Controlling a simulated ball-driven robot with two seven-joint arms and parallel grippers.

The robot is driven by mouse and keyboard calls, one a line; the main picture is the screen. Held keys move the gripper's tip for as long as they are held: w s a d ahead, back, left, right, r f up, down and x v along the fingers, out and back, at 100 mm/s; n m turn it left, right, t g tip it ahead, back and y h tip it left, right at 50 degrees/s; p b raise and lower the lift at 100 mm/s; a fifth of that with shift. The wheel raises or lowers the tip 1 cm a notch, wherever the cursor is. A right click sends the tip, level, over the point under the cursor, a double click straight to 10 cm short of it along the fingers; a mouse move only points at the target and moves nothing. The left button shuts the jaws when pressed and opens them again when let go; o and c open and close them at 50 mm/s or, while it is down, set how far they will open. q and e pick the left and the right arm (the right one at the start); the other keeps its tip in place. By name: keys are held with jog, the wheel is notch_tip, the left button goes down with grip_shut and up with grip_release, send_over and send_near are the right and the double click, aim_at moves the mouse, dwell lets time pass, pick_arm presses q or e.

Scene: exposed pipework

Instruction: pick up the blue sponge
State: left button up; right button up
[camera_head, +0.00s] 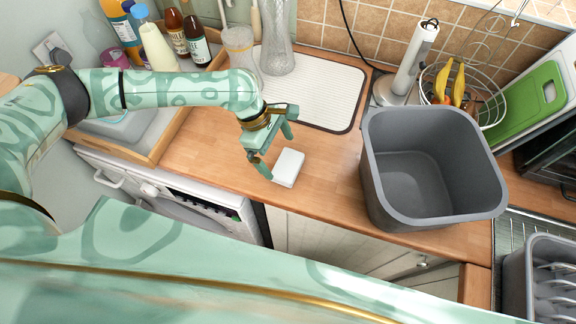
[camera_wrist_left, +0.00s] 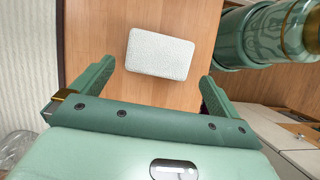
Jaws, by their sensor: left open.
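The sponge (camera_head: 288,167) looks pale, nearly white, not clearly blue. It is a small rectangular block lying flat on the wooden counter near its front edge. In the left wrist view the sponge (camera_wrist_left: 160,54) lies beyond and between the two fingers, with a speckled pale top. My left gripper (camera_head: 277,152) is open and empty, just above and to the left of the sponge in the head view. Both fingers of the left gripper (camera_wrist_left: 158,76) show in the wrist view, apart from the sponge. My right gripper is not in view.
A large grey bin (camera_head: 376,180) stands on the counter to the right. A white ribbed mat (camera_head: 325,95) lies behind, holding glass vases (camera_head: 277,50). Bottles (camera_head: 196,42) stand at the back left. A wire fruit basket (camera_head: 490,108) with bananas is behind the bin. Counter around the sponge is clear.

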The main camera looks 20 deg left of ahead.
aim_at(287, 163)
pick_arm(q)
jog(key=x, duration=0.2)
jog(key=b+x, duration=0.1)
jog(key=x, duration=0.1)
jog(key=shift+w+d+f+b, duration=0.1)
jog(key=shift+d+f+b, duration=0.2)
jog(key=shift+d, duration=0.1)
jog(key=shift+r, duration=0.1)
jog(key=c, duration=0.8)
